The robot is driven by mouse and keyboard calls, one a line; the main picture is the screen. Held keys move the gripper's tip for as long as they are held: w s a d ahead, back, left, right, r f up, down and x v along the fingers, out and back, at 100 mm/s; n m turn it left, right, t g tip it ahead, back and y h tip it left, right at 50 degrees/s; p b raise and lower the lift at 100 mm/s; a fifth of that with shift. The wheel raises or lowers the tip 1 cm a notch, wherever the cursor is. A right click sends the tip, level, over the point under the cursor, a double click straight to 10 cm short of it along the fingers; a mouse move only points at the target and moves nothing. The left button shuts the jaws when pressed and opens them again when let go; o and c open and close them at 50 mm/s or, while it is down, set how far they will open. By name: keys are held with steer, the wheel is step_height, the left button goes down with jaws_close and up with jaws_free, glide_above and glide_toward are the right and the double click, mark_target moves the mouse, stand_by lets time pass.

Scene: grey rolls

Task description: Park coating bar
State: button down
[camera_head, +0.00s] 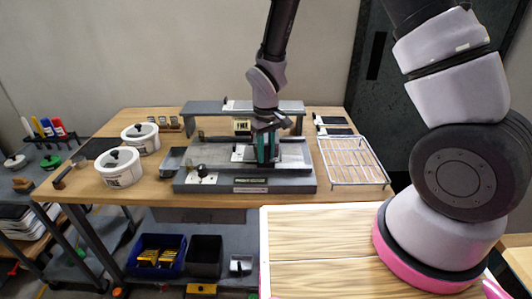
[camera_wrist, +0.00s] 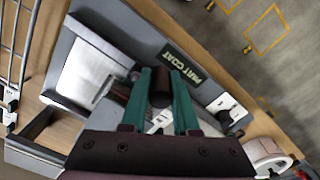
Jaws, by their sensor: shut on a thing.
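My gripper (camera_head: 267,150) reaches down over the grey coating machine (camera_head: 230,184) in the middle of the wooden bench. In the wrist view its two green fingers (camera_wrist: 162,76) are shut on a dark brown, round-ended piece (camera_wrist: 160,88), which looks like the bar's handle or end. The rest of the bar cannot be made out clearly. In the head view the fingers hide the held piece. The machine has a pale plate and a front label; it also shows in the wrist view (camera_wrist: 150,35). I cannot tell whether the bar touches it.
A raised grey shelf (camera_head: 205,107) with a "FINE" label stands behind the machine. A wire rack (camera_head: 352,160) lies to its right. Two white lidded pots (camera_head: 120,168) stand at left, with a small grey tray (camera_head: 173,160) between them and the machine. A side cart with pens is farther left.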

stand_by(0.8)
steer(key=d, duration=0.9)
steer(key=shift+s+d, duration=0.2)
steer(key=c, duration=0.7)
jaws_free()
steer(key=shift+d, duration=0.15)
steer(key=shift+r, duration=0.15)
step_height(320, 180, up, 10)
steer(key=shift+r, duration=0.25)
